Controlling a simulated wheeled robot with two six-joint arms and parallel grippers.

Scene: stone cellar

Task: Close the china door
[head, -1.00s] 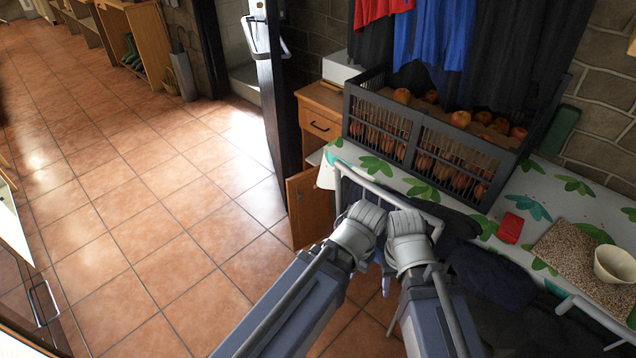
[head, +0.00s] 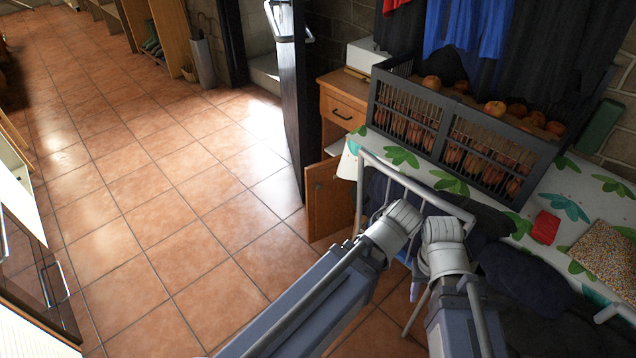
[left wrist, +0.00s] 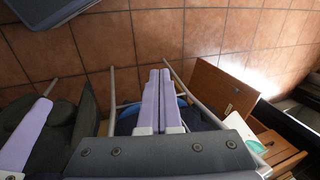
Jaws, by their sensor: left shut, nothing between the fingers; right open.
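The wooden cabinet door (head: 330,203) stands swung open below the drawer of a small wooden cabinet (head: 342,110). In the left wrist view the door (left wrist: 220,88) is a brown panel right of the left gripper, apart from it. My left gripper (head: 402,217) is over the chair, to the right of the door in the head view. Its fingers (left wrist: 158,100) are shut and empty in the left wrist view. My right gripper (head: 443,235) is close beside it, farther from the door. It is open; its fingertips are mostly hidden in the head view.
A metal-framed chair (head: 415,190) with dark cushions stands under the grippers, near the door. A patterned table (head: 400,157) bears a black crate (head: 405,112) of onions or fruit. The tiled floor (head: 170,220) at left is clear.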

